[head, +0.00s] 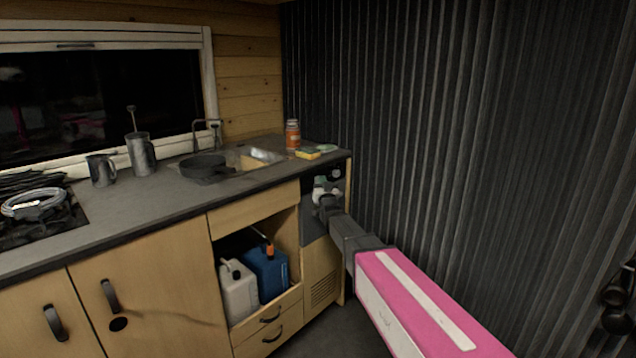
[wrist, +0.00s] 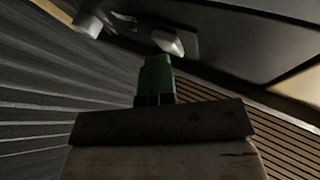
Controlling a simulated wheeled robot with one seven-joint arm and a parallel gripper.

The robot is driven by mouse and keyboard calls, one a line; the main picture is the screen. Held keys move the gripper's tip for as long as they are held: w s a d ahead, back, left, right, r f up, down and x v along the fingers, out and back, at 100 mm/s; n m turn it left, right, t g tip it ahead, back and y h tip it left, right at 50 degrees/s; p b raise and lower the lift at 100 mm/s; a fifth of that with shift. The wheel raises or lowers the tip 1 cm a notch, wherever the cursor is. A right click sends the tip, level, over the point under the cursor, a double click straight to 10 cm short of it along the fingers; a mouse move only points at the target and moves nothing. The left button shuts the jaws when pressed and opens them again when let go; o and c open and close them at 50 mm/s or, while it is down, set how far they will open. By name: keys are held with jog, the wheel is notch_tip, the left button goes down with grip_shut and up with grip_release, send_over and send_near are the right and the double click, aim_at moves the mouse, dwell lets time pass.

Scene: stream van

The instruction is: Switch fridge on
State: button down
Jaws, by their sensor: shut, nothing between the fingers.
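The fridge's dark control panel (head: 309,186) sits below the counter's right end, above a slatted vent. Pale knobs show on it, partly hidden by my arm in the head view. In the wrist view one white knob (wrist: 168,42) is just beyond my green fingertips, and another white knob (wrist: 88,25) is further left. My gripper (wrist: 157,62) is shut and empty, with its tips close to the nearer knob; I cannot tell whether they touch it. In the head view my gripper (head: 322,194) reaches the panel from the right.
The counter (head: 180,190) holds a pan (head: 205,166), mugs, a jar (head: 292,136) and a sponge. White (head: 238,290) and blue (head: 268,272) canisters stand in the open cabinet. The corrugated wall (head: 430,120) is close on the right.

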jog(key=shift+w+a+f, duration=0.1)
jog(key=shift+w+a, duration=0.05)
jog(key=shift+w, duration=0.1)
dwell(0.6)
jog(key=s+d, duration=0.2)
jog(key=d, duration=0.1)
jog(key=s+d, duration=0.1)
jog(key=shift+s+d+r, duration=0.2)
jog(key=shift+s+r, duration=0.15)
jog(key=shift+d+f, duration=0.1)
